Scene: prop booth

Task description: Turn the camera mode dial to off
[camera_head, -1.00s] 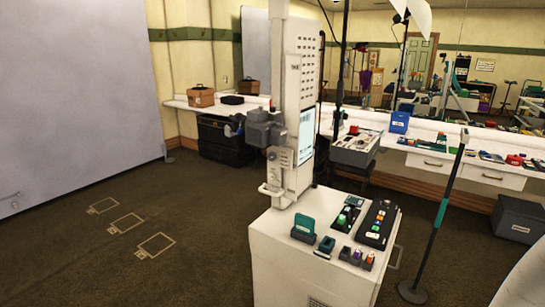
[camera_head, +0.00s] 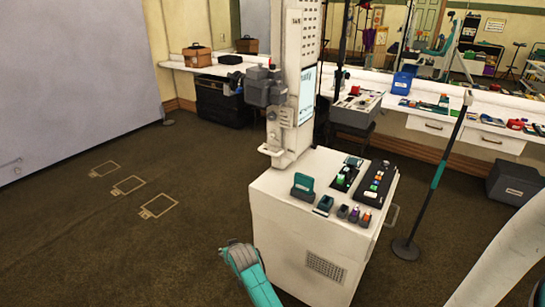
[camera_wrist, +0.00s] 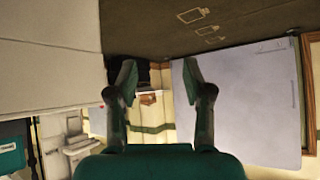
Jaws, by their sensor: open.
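In the head view, a dark grey camera-like unit (camera_head: 263,88) is mounted on the left side of the white upright column (camera_head: 295,85). I cannot make out a mode dial or its setting at this size. My gripper (camera_wrist: 158,72) shows in the wrist view with its two teal fingers spread apart and nothing between them. In the head view, a teal part of my arm shows at the bottom, in front of and left of the white cabinet, well apart from the camera unit. The wrist view is turned over, with the floor at the top.
The white cabinet (camera_head: 325,240) under the column carries a black button panel (camera_head: 376,185), a teal holder (camera_head: 303,186) and small blocks. A floor stand (camera_head: 436,180) stands to its right. A long counter (camera_head: 420,110) runs along the mirror wall. The floor at left is clear.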

